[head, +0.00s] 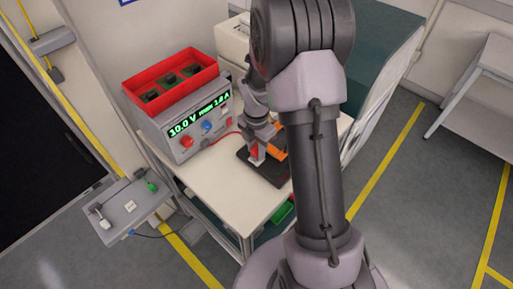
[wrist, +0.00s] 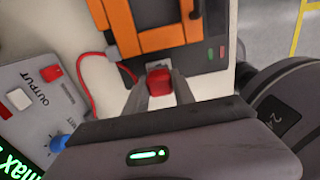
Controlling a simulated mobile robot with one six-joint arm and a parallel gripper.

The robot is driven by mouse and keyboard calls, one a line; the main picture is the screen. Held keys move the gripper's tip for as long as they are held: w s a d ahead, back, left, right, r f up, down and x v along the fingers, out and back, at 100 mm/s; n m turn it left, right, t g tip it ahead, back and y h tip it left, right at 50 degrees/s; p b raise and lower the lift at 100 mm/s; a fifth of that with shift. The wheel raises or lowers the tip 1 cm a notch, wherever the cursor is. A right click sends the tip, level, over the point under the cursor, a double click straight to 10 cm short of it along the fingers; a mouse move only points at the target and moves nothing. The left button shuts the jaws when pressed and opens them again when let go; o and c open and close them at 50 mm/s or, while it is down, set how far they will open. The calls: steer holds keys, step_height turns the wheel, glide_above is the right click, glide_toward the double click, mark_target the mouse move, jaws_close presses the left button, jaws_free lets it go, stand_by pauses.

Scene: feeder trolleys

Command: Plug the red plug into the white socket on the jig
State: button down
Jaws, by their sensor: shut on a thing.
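The red plug (wrist: 160,83) sits between the two fingers of my gripper (wrist: 158,90), which is shut on it. In the head view the red plug (head: 254,151) shows just below my gripper (head: 258,145), over the jig (head: 268,174), a dark plate on the bench. The white socket (head: 258,161) shows at the plug's lower edge; only a pale sliver of the socket (wrist: 157,66) shows beyond the plug in the wrist view. I cannot tell whether the plug is in the socket or only against it.
Orange parts (wrist: 152,38) stand on the jig close beyond the plug. A power supply (head: 190,126) with a red tray (head: 170,82) on top stands at the left of the bench (head: 225,190). A red cable (wrist: 87,75) loops beside the jig. The bench front is clear.

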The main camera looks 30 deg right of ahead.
steer(key=shift+f+b, duration=0.4)
steer(key=shift+f, duration=0.2)
steer(key=c, duration=1)
jaws_free()
steer(key=shift+o, duration=0.2)
step_height(320, 180, up, 17)
steer(key=p, duration=0.5)
steer(key=shift+r, duration=0.2)
